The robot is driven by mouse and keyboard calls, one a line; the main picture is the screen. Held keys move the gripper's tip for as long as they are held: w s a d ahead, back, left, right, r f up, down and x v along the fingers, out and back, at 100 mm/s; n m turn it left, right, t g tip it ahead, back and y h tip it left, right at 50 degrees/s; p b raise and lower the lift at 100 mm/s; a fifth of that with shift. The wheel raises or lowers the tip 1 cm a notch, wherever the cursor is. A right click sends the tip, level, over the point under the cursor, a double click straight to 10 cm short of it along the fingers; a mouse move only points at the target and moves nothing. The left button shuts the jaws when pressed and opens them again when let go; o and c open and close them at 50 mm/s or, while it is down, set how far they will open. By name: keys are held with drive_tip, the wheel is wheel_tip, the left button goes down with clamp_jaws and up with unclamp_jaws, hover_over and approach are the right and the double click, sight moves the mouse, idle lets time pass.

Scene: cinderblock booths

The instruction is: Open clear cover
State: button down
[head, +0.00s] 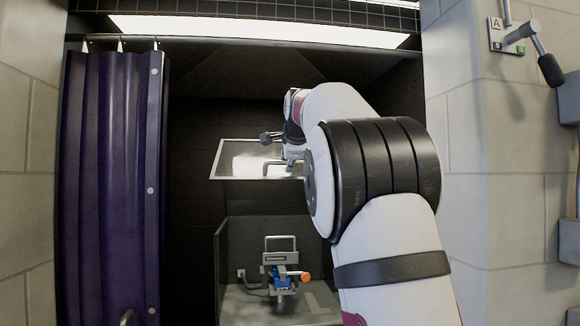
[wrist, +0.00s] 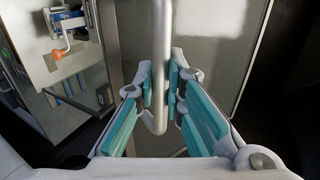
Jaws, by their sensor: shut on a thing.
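The clear cover (head: 228,168) is a see-through panel in a pale frame. In the head view it is tilted up, above the dark box (head: 240,232). It also fills the back of the wrist view (wrist: 215,65). My gripper (wrist: 160,88) has its teal finger pads closed around the cover's pale bar handle (wrist: 161,35). In the head view my gripper is at the cover's right part, and my arm hides the cover's right end.
Inside the box stands a blue and grey device with an orange knob (head: 304,276). A purple curtain (head: 110,180) hangs at the left. Block walls (head: 500,180) flank the dark booth. A lever switch (head: 530,45) is on the right wall.

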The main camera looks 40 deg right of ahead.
drive_tip(key=shift+f, duration=0.1)
drive_tip(key=c, duration=1.6)
unclamp_jaws()
drive_tip(key=shift+d, duration=0.1)
drive_tip(key=shift+c, duration=0.2)
drive_tip(key=v, duration=1.2)
drive_tip(key=shift+f, duration=0.1)
